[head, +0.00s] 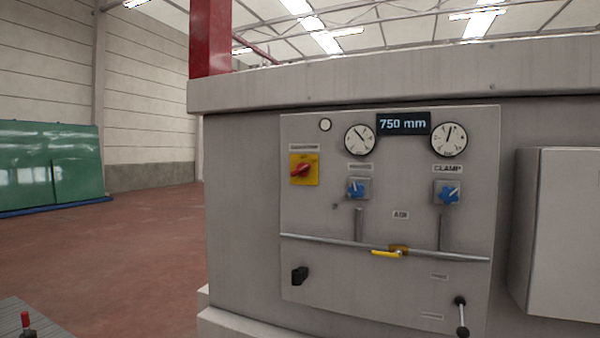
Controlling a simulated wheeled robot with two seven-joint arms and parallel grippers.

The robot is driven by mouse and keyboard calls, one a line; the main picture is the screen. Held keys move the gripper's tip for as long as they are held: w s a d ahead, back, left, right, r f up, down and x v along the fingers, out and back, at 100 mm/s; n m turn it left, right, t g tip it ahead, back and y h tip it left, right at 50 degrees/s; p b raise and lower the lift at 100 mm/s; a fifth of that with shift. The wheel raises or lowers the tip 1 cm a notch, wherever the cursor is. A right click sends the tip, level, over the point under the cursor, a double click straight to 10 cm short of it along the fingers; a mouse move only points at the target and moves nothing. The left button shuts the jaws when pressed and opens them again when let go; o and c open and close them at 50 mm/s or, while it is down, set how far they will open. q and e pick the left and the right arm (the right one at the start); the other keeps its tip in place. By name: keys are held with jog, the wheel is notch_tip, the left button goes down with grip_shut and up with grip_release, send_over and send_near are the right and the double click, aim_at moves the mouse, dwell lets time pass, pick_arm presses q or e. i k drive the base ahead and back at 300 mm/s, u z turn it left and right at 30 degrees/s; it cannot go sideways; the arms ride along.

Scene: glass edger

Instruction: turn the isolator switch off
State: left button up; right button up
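The isolator switch (302,170) is a red rotary knob on a yellow square plate, at the upper left of the grey control panel (330,220). Its handle looks slanted, lower at the left and higher at the right. The small label above it and the marks on the plate are too small to read. Neither of my grippers is in the head view, and nothing touches the switch.
Two dials (360,140) flank a "750 mm" display (403,124). Below are blue knobs (447,193), a yellow lever (386,254) on a pipe, a black knob (299,275) and a black-ended lever (461,318). A grey box (565,230) stands right. Open floor lies left.

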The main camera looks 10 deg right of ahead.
aim_at(302, 170)
jog(key=k, duration=0.65)
jog(key=z, duration=0.75)
jog(key=i, duration=1.5)
jog(key=u, duration=0.3)
